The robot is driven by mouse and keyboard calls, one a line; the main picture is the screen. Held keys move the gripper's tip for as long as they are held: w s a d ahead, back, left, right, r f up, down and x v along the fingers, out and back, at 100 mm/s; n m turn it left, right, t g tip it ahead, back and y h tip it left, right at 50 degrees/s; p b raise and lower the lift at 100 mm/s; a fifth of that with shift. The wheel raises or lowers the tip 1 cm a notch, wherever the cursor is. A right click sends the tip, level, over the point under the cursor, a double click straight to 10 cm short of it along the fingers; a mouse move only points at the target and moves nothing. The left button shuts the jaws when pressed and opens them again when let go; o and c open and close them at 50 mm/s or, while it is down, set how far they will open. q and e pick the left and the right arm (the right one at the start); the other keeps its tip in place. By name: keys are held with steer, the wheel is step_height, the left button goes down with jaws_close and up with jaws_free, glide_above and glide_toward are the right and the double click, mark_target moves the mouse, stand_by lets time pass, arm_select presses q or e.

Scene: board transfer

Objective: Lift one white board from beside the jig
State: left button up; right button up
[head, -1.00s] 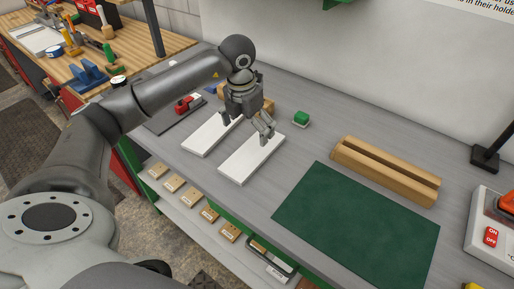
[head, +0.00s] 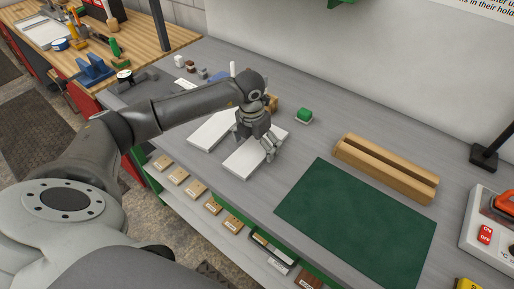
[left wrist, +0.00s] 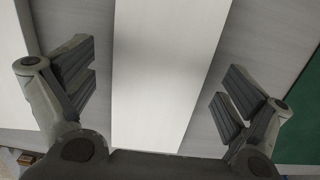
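Two white boards lie flat side by side on the grey bench. The right board (head: 242,163) is under my left gripper (head: 257,150); the left board (head: 207,131) lies beside it, partly behind my arm. In the left wrist view my left gripper (left wrist: 160,95) is open, with one finger on each side of a white board (left wrist: 160,75) and gaps between fingers and board. A wooden block with a lengthwise groove, which looks like the jig (head: 387,168), stands at the right, apart from the boards. My right gripper is not in view.
A dark green mat (head: 355,222) lies right of the boards. A red-and-white switch box (head: 488,225) stands at the right edge. Labelled wooden pieces (head: 196,188) lie on a shelf below the bench's front edge.

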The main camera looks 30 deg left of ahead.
arm_select(q)
steer(key=c, duration=0.9)
steer(key=shift+c, duration=0.4)
steer(key=shift+r, duration=0.1)
